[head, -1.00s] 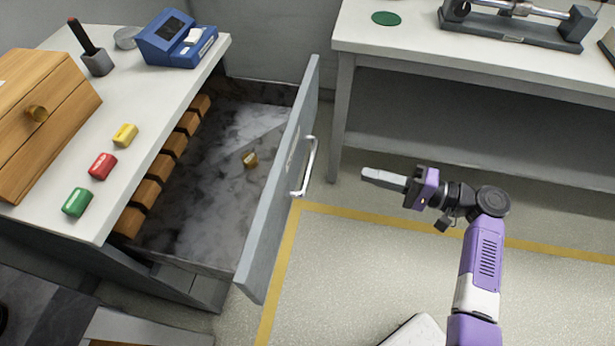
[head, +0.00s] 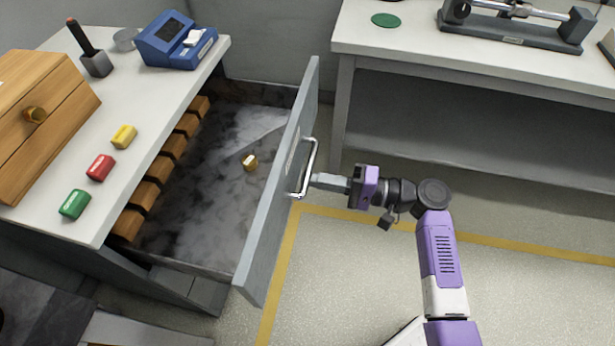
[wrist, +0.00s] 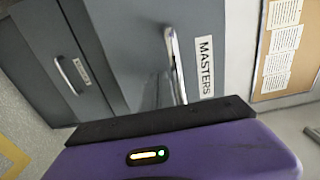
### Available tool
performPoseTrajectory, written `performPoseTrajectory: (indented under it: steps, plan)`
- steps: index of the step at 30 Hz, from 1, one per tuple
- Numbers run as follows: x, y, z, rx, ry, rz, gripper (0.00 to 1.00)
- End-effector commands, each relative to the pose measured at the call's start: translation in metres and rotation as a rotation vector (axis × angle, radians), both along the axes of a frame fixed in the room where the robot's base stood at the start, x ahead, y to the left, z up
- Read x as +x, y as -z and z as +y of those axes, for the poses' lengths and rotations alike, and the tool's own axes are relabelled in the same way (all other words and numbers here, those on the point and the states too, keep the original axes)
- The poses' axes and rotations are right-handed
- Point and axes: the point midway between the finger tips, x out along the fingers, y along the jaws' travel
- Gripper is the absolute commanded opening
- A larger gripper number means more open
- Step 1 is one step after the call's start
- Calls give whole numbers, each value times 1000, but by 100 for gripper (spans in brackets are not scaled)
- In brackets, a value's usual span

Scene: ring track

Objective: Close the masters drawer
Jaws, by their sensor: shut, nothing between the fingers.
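The masters drawer (head: 278,205) is a grey drawer pulled well out from under the left bench. Its front carries a silver bar handle (head: 311,168). In the wrist view the drawer front shows a label reading MASTERS (wrist: 205,68) beside the handle (wrist: 175,65). Inside the drawer lie a small brass piece (head: 250,162) and a row of wooden blocks (head: 160,168) along its left side. My gripper (head: 318,181) is shut and empty, its fingertips at the handle on the outer side of the drawer front. I cannot tell whether they touch it.
The left bench top (head: 135,85) holds a wooden box (head: 45,125), a blue device (head: 178,40), a stamp-like tool (head: 92,55) and green, red and yellow pieces. Another bench (head: 460,65) stands at the back right. The floor (head: 360,270) right of the drawer is open.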

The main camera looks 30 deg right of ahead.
Motion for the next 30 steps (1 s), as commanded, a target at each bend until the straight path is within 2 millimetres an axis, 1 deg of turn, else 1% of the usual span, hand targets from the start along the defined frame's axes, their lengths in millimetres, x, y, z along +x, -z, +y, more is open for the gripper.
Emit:
performPoseTrajectory:
  steps: [3,6,18,22,26,30]
  plan:
    - [8,0,8,0,-1,0,0]
    - [11,0,11,0,1,0,0]
    - [12,0,12,0,1,0,0]
    - [16,0,16,0,-1,0,0]
    - [26,0,27,0,-4,-1,0]
    - [45,1,47,-1,-5,-1,0]
